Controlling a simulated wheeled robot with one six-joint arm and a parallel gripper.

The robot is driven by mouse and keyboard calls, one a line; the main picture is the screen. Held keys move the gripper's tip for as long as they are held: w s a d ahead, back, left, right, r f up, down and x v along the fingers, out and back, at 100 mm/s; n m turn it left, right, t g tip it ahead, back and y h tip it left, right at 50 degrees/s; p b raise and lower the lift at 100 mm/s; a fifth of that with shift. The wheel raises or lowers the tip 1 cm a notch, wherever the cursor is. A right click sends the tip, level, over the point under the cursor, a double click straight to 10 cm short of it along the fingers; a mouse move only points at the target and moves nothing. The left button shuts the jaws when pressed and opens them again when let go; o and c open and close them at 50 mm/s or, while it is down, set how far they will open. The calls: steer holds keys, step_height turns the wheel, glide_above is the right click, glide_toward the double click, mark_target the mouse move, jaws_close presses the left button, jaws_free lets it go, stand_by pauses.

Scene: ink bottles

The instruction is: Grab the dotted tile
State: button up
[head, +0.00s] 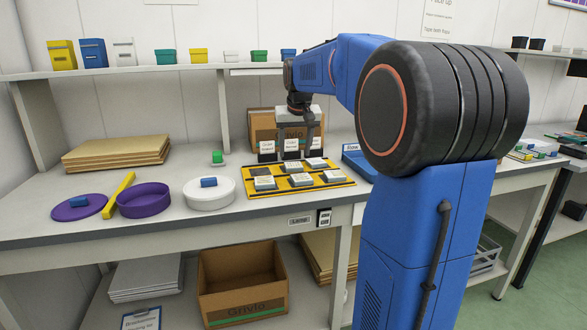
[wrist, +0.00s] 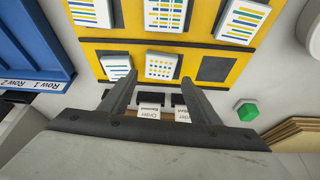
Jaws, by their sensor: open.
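A yellow board (head: 256,193) on the bench holds several white tiles and one empty dark slot. The dotted tile (wrist: 163,66), white with rows of small coloured dots, lies in the middle of the row nearest my fingers in the wrist view. It also shows in the head view (head: 290,167), in the middle of the back row, its dots too small to make out. My gripper (wrist: 158,76) is open and empty. Its fingers point down towards the board, one on either side of the dotted tile in the picture. In the head view my gripper (head: 296,148) hangs above the board's back row.
A striped tile (wrist: 117,66) and the empty slot (wrist: 217,68) flank the dotted tile. Small labelled cards (head: 266,147) and a cardboard box (head: 262,124) stand behind the board. A white round container (head: 209,196) stands to the left, and a blue tray (head: 355,160) to the right.

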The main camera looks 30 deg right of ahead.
mark_target(294, 165)
steer(key=shift+x, duration=2.65)
steer(key=c, duration=0.9)
